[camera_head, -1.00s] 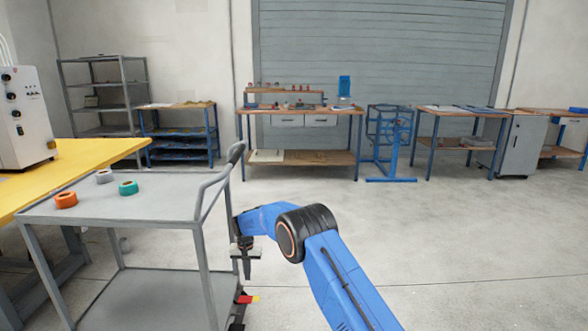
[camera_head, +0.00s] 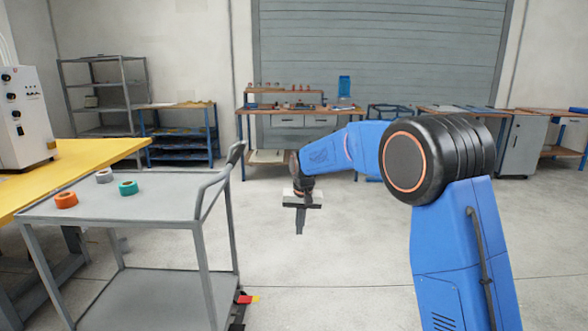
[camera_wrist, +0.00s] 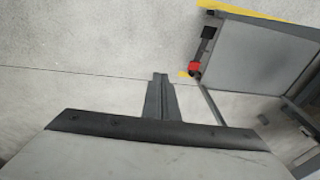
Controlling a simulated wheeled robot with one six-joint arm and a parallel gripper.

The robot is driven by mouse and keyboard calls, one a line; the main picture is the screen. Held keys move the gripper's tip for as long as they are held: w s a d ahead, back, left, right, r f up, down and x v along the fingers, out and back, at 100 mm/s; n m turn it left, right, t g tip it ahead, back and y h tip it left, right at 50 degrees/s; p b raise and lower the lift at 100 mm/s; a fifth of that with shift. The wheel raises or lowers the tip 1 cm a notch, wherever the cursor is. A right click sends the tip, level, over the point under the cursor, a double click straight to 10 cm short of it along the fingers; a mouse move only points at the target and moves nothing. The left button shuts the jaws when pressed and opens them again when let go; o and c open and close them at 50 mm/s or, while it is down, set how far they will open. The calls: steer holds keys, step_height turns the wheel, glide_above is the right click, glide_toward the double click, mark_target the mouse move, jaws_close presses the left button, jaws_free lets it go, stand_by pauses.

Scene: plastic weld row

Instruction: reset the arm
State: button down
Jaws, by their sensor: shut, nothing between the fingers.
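My gripper (camera_head: 300,233) hangs at the end of my blue arm in the head view, pointing down over open floor to the right of the grey cart. Its fingers are closed together and hold nothing. In the wrist view my gripper (camera_wrist: 161,77) shows from above with its fingers together and bare concrete floor beyond the tips. My arm is raised and bent, with its elbow at the right of the head view.
A grey cart (camera_head: 150,208) with orange, grey and teal tape rolls stands at left, beside a yellow table (camera_head: 85,160). It also shows in the wrist view (camera_wrist: 245,62). Workbenches (camera_head: 290,110) line the back. The floor (camera_head: 350,260) between is clear.

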steer(key=s+d+r+t, duration=0.1)
steer(key=s+d+r, duration=0.5)
steer(key=s+d, duration=0.45)
steer(key=s+d+r+t, duration=0.1)
steer(key=s+d+r, duration=0.65)
steer(key=s, duration=0.55)
steer(key=s+d+f, duration=0.2)
steer(key=s+d, duration=0.1)
steer(key=s, duration=0.6)
steer(key=s+d+f, duration=0.2)
steer(key=s+d, duration=0.1)
steer(key=s, duration=0.5)
steer(key=s+d+f+t, duration=0.1)
steer(key=s+d+f, duration=0.2)
steer(key=s, duration=0.6)
steer(key=shift+s+h, duration=0.35)
steer(key=shift+h, duration=0.05)
